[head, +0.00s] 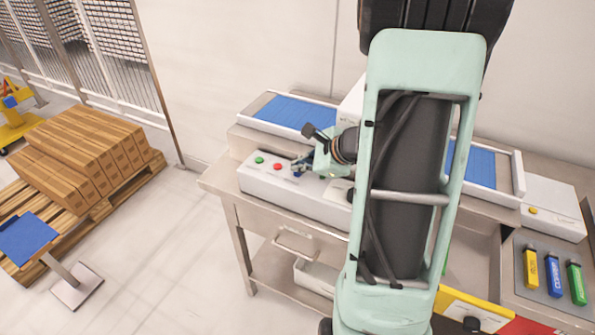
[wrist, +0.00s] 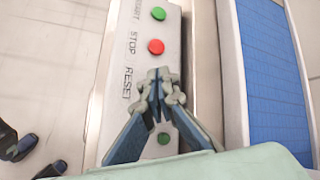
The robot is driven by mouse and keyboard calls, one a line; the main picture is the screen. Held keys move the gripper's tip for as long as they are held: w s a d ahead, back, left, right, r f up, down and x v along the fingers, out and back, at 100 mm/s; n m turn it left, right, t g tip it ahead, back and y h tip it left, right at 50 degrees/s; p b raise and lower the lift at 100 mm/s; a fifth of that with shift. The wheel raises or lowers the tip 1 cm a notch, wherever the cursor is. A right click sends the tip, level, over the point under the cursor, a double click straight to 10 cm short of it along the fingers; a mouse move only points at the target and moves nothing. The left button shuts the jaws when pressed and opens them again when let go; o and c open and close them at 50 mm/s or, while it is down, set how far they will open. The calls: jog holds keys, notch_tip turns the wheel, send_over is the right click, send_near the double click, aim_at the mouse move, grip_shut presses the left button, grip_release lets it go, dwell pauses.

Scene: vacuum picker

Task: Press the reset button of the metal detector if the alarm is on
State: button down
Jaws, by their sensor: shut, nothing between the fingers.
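The white control box (head: 305,196) lies along the front of the metal table. In the wrist view its panel (wrist: 113,128) is lettered START, STOP and RESET. A green button (wrist: 158,13) is by START and a red button (wrist: 156,46) by STOP. My gripper (wrist: 158,80) is shut and empty, its tips over the spot beside the RESET lettering. They hide any button there, and I cannot tell whether they touch it. Another green button (wrist: 164,138) shows between the fingers, lower on the panel. The metal detector (head: 352,100) is mostly hidden behind my arm. No alarm light is visible.
A blue conveyor belt (head: 297,112) runs behind the control box. Cartons on a pallet (head: 110,205) and a blue-topped stand (head: 27,238) are at left.

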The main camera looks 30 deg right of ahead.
aim_at(299, 174)
jog(key=shift+r, duration=0.5)
jog(key=shift+r+p, duration=2)
jog(key=shift+r, duration=0.55)
jog(key=shift+f, duration=0.15)
